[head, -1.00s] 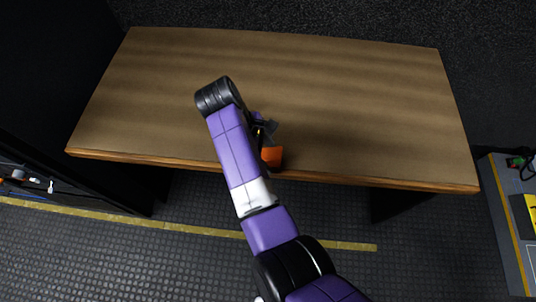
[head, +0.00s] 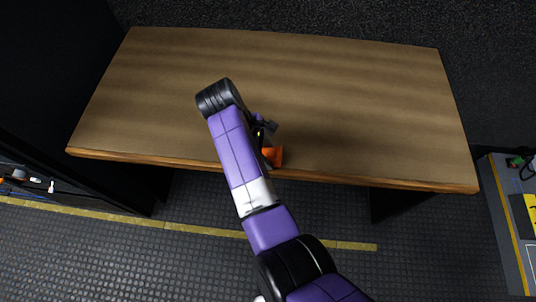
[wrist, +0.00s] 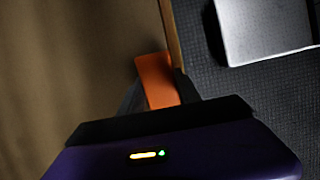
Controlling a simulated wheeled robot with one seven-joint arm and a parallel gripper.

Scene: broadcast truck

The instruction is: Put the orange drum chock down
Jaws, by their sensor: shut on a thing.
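The orange drum chock (head: 273,156) shows beside my forearm at the front edge of the wooden table (head: 340,100). In the wrist view the chock (wrist: 157,80) sits between the dark fingers of my gripper (wrist: 158,93), near the table's edge. My gripper (head: 268,145) is shut on the chock. My arm hides part of the gripper in the head view. I cannot tell whether the chock touches the tabletop.
The tabletop is otherwise bare, with free room to the left, right and back. The floor (head: 230,215) lies just past the front edge. A grey surface with a yellow item (head: 528,212) stands at the far right.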

